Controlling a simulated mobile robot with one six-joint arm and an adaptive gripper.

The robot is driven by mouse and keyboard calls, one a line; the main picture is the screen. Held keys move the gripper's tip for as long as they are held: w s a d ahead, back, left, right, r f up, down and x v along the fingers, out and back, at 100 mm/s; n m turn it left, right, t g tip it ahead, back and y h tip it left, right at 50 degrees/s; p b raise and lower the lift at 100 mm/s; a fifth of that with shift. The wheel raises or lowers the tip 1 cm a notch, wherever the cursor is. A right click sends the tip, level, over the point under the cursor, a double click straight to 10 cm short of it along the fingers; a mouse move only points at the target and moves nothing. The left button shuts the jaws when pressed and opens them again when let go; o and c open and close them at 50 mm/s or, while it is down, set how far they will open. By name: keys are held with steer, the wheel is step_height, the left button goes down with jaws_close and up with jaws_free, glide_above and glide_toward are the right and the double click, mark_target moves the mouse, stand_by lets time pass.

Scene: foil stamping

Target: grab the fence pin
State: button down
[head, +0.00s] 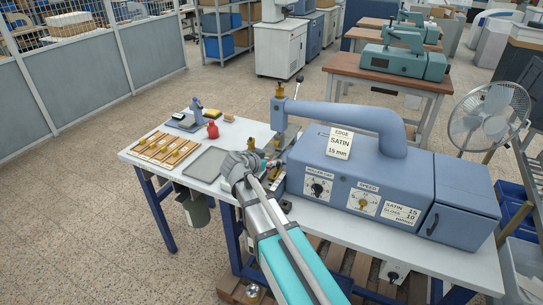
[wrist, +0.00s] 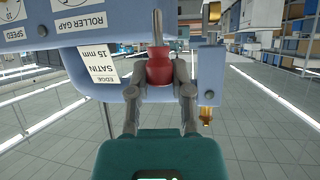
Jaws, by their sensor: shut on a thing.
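The fence pin appears in the wrist view as a red knob (wrist: 159,66) with a thin grey metal rod (wrist: 157,24). My gripper (wrist: 159,75) is shut on the red knob, one finger on each side. I cannot tell whether the rod is seated in the machine or free. In the head view my gripper (head: 272,166) is beside the left end of the blue-grey stamping machine (head: 330,165), above the white table (head: 310,215). The pin is not clear there.
The machine's arm and head (head: 280,108) rise near my gripper. A fan (head: 490,115) stands at right. Open floor lies at left.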

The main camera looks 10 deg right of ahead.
steer(key=s+a+r+p, duration=0.2)
steer(key=s+a+r, duration=0.1)
steer(key=s, duration=0.3)
steer(key=shift+w+f, duration=0.1)
stand_by(0.5)
